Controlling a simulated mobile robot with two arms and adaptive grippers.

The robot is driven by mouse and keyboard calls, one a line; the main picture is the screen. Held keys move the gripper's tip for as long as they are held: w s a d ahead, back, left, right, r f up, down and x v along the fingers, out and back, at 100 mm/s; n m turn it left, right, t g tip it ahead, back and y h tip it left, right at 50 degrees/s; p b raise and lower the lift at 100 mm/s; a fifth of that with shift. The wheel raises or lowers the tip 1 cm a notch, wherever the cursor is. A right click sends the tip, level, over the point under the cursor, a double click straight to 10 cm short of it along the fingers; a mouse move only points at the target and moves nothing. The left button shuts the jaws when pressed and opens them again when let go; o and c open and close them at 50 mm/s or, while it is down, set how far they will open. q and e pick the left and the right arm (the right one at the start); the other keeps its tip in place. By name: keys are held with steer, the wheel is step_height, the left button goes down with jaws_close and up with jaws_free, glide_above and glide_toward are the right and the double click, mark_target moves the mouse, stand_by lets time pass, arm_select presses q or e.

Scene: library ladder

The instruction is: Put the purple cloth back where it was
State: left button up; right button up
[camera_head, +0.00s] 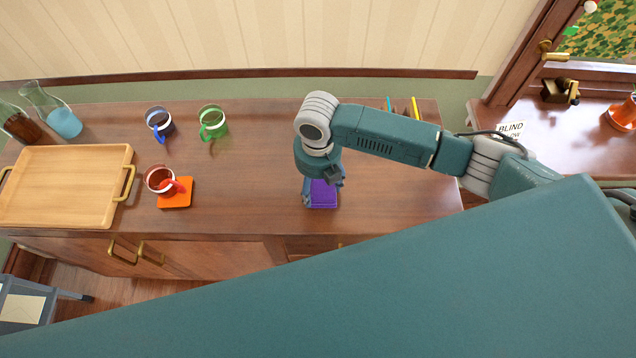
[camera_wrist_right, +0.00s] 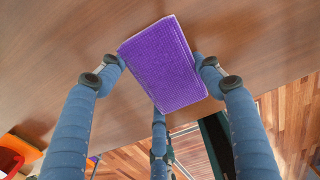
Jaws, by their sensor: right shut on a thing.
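The purple cloth (camera_head: 323,194) is a small flat rectangle at my right gripper (camera_head: 322,190), over the right half of the wooden cabinet top. In the right wrist view the cloth (camera_wrist_right: 165,62) is tilted between the fingertips of the right gripper (camera_wrist_right: 162,65), which is shut on it. I cannot tell whether the cloth touches the wood or hangs just above it. My left gripper is not in view.
A red mug (camera_head: 160,181) stands by an orange cloth (camera_head: 176,194) on the left. Blue (camera_head: 159,122) and green (camera_head: 213,122) mugs stand behind it. A wooden tray (camera_head: 65,187) and flasks (camera_head: 62,118) are further left. The wood between the orange cloth and my right gripper is clear.

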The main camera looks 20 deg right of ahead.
mark_target(318, 185)
steer(key=o, duration=1)
steer(key=shift+f, duration=0.1)
steer(key=shift+o, duration=0.2)
steer(key=shift+r, duration=0.2)
step_height(318, 185, up, 12)
steer(key=b, duration=0.1)
steer(key=shift+b, duration=0.3)
